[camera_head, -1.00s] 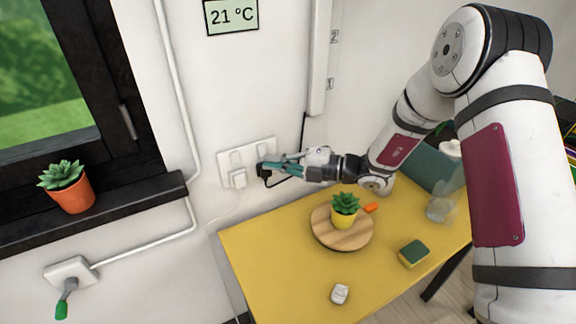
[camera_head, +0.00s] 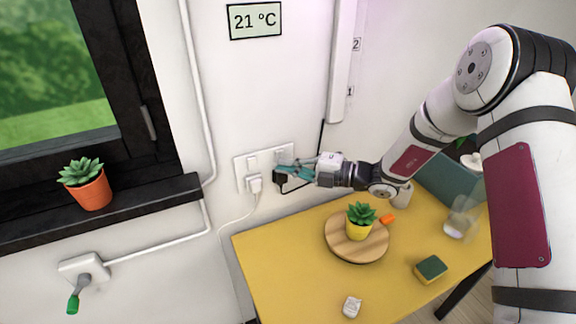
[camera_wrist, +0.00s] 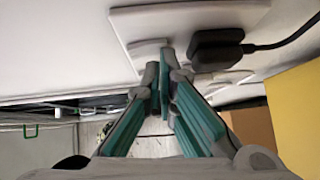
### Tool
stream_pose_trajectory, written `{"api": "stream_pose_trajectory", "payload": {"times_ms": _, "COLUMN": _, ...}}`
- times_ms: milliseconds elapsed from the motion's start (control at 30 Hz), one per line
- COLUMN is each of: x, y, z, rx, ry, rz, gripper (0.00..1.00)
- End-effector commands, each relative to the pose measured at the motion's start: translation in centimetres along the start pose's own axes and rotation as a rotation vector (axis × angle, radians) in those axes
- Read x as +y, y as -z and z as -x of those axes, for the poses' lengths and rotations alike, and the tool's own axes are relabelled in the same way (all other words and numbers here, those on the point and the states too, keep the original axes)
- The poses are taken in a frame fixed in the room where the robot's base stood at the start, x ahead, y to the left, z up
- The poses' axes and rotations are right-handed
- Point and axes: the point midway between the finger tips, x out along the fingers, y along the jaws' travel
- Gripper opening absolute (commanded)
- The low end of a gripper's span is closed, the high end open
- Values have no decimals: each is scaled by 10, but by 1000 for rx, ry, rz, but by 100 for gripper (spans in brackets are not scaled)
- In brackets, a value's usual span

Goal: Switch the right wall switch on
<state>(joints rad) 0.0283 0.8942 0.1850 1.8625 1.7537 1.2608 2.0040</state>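A white wall plate (camera_head: 241,176) carries switches above and plugs below. Its left switch (camera_head: 252,163) is in clear view. The right switch (camera_head: 282,157) is partly behind my gripper, and its rocker position is hard to tell. My gripper (camera_head: 284,172) is at the plate's right half, pointing at the wall. In the wrist view my gripper (camera_wrist: 160,72) has its teal-padded fingers together, with nothing seen between them. The fingertips are close to a pale raised part of the plate (camera_wrist: 185,20), beside a black plug (camera_wrist: 215,48); contact is unclear.
A white plug (camera_head: 255,184) sits below the left switch. The yellow table (camera_head: 290,270) below holds a small plant (camera_head: 361,220) on a round wooden board (camera_head: 345,250), a sponge (camera_head: 431,269) and a glass (camera_head: 460,220). A vertical white strip (camera_head: 342,60) runs above.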

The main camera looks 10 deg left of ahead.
Motion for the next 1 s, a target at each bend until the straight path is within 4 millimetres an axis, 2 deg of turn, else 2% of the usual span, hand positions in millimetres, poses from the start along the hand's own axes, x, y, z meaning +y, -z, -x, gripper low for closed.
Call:
{"api": "stream_pose_trajectory", "payload": {"times_ms": 267, "x": -7, "y": 20, "z": 22, "rx": 2, "ry": 2, "rz": -5, "gripper": 0}}
{"api": "stream_pose_trajectory", "payload": {"times_ms": 500, "x": -19, "y": 16, "z": 73, "rx": 1, "ry": 3, "rz": -1, "gripper": 0}}
{"api": "stream_pose_trajectory", "payload": {"times_ms": 700, "x": -24, "y": 16, "z": 105, "rx": 3, "ry": 2, "rz": -1, "gripper": 0}}
{"api": "stream_pose_trajectory", "payload": {"times_ms": 800, "x": -25, "y": 17, "z": 114, "rx": 3, "ry": 2, "rz": -1, "gripper": 0}}
{"api": "stream_pose_trajectory", "payload": {"times_ms": 1000, "x": -26, "y": 18, "z": 120, "rx": 6, "ry": 2, "rz": -1, "gripper": 0}}
